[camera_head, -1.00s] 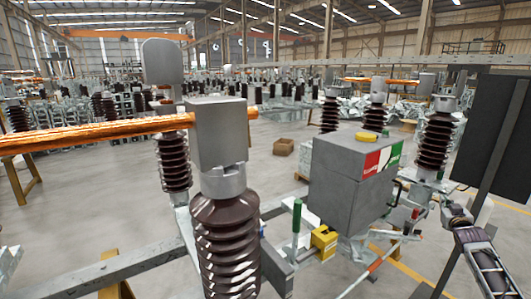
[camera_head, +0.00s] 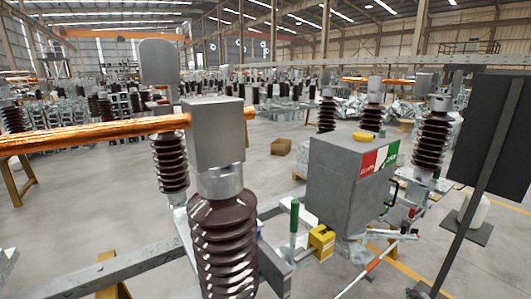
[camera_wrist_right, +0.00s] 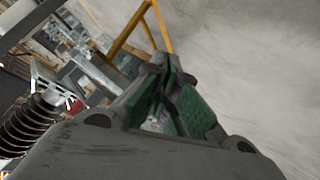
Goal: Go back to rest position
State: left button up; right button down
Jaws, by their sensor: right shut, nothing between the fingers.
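My right gripper (camera_wrist_right: 168,72) shows in the right wrist view, with its dark fingers and green pads. It is shut and holds nothing. Grey floor lies behind and to the right of the fingers. In the head view no gripper can be made out. My left gripper is in neither view.
A grey box (camera_head: 345,185) with a yellow item on top stands right of centre. A brown ribbed insulator (camera_head: 222,240) is close in front, with an orange bar (camera_head: 90,135) reaching left. A dark panel (camera_head: 490,135) stands at right. A yellow frame (camera_wrist_right: 130,28) shows in the wrist view.

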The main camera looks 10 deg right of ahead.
jog(key=s+a+f+n+g+y, duration=0.1)
jog(key=s+a+f+g+y, duration=0.1)
jog(key=s+a+f, duration=1)
jog(key=s+a+f+n+g+y, duration=0.1)
jog(key=s+a+f+g, duration=0.1)
jog(key=s+a+f, duration=0.95)
jog(key=s+a+f+g+y, duration=0.1)
jog(key=s+a+f, duration=0.4)
jog(key=s+a, duration=0.5)
jog(key=s+a+f+g+y, duration=0.2)
jog(key=s+a+f, duration=0.4)
jog(key=s+a, duration=0.5)
jog(key=s+g, duration=0.1)
jog(key=s, duration=0.4)
jog(key=shift+f, duration=0.2)
jog(key=shift+a, duration=0.1)
